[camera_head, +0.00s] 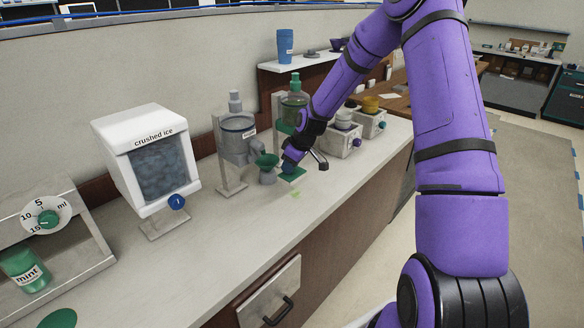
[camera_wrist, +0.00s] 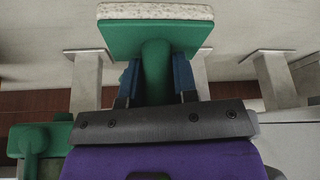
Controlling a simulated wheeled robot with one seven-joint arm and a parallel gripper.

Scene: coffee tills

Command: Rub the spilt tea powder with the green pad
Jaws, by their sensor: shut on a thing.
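My gripper (camera_head: 289,166) is low over the counter in the head view, and its blue fingers (camera_wrist: 157,82) are shut on the handle of the green pad (camera_wrist: 150,38) in the wrist view. The pad has a green plate with a pale speckled layer on its far face. The pad also shows under the gripper (camera_head: 293,176), close to the countertop; I cannot tell whether it touches. A small light green patch of spilt tea powder (camera_head: 296,194) lies on the counter just in front of the pad. The powder cannot be made out in the wrist view.
Dispensers on stands (camera_head: 238,142) are behind, and a crushed ice box (camera_head: 153,160) is farther left. Grey boxes with knobs (camera_head: 342,140) are to the right. The counter front (camera_head: 255,215) is clear.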

